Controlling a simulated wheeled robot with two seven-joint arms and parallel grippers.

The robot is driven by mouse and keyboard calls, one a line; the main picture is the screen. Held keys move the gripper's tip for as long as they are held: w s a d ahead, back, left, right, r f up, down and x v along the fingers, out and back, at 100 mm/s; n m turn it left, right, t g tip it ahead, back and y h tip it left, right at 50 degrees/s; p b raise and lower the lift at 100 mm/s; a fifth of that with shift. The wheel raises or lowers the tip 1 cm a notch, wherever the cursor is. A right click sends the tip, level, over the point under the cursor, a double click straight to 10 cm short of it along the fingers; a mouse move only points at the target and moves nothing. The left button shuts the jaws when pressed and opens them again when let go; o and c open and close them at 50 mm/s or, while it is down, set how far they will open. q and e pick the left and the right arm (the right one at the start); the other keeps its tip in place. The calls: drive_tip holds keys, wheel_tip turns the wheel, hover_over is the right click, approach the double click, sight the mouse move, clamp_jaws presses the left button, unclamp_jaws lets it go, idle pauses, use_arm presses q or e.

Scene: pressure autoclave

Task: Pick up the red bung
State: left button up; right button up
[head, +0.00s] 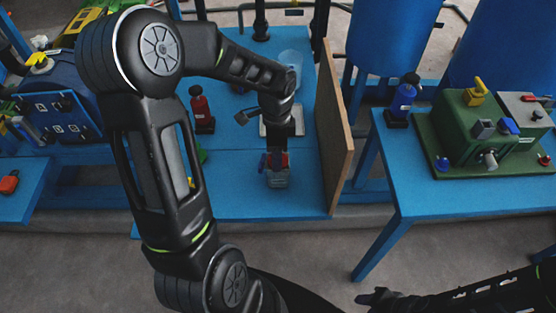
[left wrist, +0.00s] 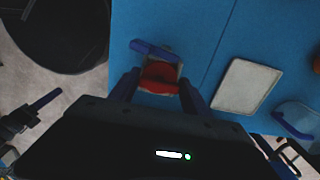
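The red bung (left wrist: 160,76) sits on a small grey block-like holder (head: 277,182) near the front edge of the blue bench. My left gripper (head: 275,161) points down over the holder. In the left wrist view its two blue fingers (left wrist: 159,86) are apart, one on each side of the bung, close to its sides. Contact is not clear, and in the head view the bung is mostly hidden by the gripper. My right gripper (head: 372,297) is low at the right, far from the bench, and its opening cannot be made out.
A wooden board (head: 334,125) stands upright just right of the holder. A red bottle (head: 201,109) stands to the left, and a pale plate (left wrist: 247,85) lies behind. A second blue table (head: 450,196) carries a green machine (head: 480,135) and a blue bottle (head: 402,98).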

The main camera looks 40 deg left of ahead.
use_arm(q)
drive_tip(key=c, duration=0.9)
drive_tip(key=shift+o, duration=0.2)
drive_tip(key=shift+r, duration=0.1)
wheel_tip(320, 180, up, 10)
drive_tip(key=shift+p, duration=0.35)
